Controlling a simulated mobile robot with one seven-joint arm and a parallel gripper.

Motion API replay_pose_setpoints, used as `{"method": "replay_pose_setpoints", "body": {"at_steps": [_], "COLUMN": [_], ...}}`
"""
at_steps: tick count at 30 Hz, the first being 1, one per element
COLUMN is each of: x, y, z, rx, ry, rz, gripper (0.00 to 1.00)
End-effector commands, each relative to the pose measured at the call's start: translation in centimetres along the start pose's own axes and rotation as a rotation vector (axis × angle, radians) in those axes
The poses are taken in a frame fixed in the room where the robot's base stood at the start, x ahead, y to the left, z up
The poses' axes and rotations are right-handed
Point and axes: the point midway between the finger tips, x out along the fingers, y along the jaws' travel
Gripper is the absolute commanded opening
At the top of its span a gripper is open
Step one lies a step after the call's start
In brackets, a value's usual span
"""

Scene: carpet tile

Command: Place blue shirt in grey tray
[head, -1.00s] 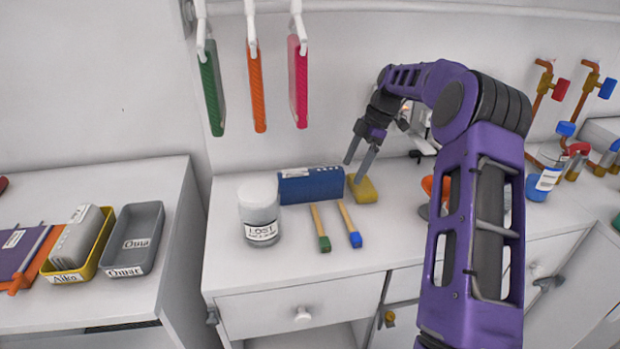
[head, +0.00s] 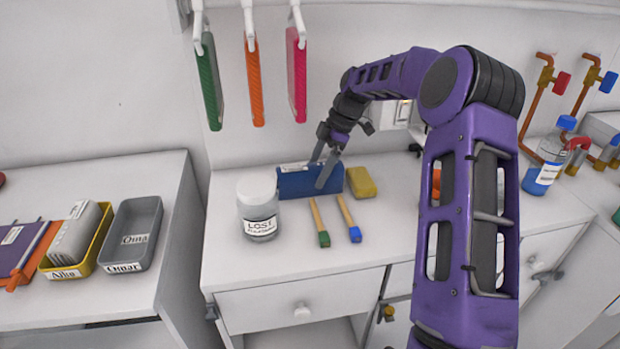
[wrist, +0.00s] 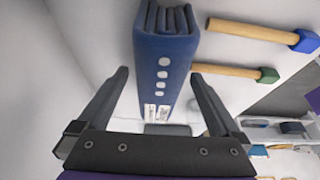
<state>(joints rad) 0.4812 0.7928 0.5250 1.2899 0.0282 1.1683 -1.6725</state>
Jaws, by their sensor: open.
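The blue shirt (head: 294,187) is a folded, block-like bundle standing on the white counter against the back wall. In the wrist view the shirt (wrist: 165,60) shows a row of white buttons and lies between my open fingers, with gaps on both sides. My gripper (head: 319,173) is open, with its fingers down at the shirt in the head view; the wrist view also shows it (wrist: 161,80). Part of the shirt is hidden behind a finger. The grey tray (head: 143,219), labelled Omar, sits empty on the separate left counter.
A LOST jar (head: 258,208) stands just left of the shirt, and a yellow block (head: 361,182) just right. Green-tipped (head: 319,222) and blue-tipped (head: 349,218) sticks lie in front. A filled yellow tray (head: 75,250) adjoins the grey one. Coloured items hang above. A gap separates the counters.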

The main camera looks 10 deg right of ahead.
Motion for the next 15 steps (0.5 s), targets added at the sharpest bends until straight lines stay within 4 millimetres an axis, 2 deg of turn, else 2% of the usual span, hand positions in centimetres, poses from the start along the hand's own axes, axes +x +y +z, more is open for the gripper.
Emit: {"method": "replay_pose_setpoints", "body": {"at_steps": [3,6,12,15], "x": [0.8,1.8,1.9,1.9], "y": [-0.1,0.0,0.0,0.0], "z": [-1.9,-1.6,-1.6,-1.6], "rx": [-0.003,0.001,0.001,0.001], "ry": [0.0,0.0,0.0,0.0], "rz": [-0.001,0.0,0.001,0.001], "gripper": [1.0,1.0,1.0,0.82]}}
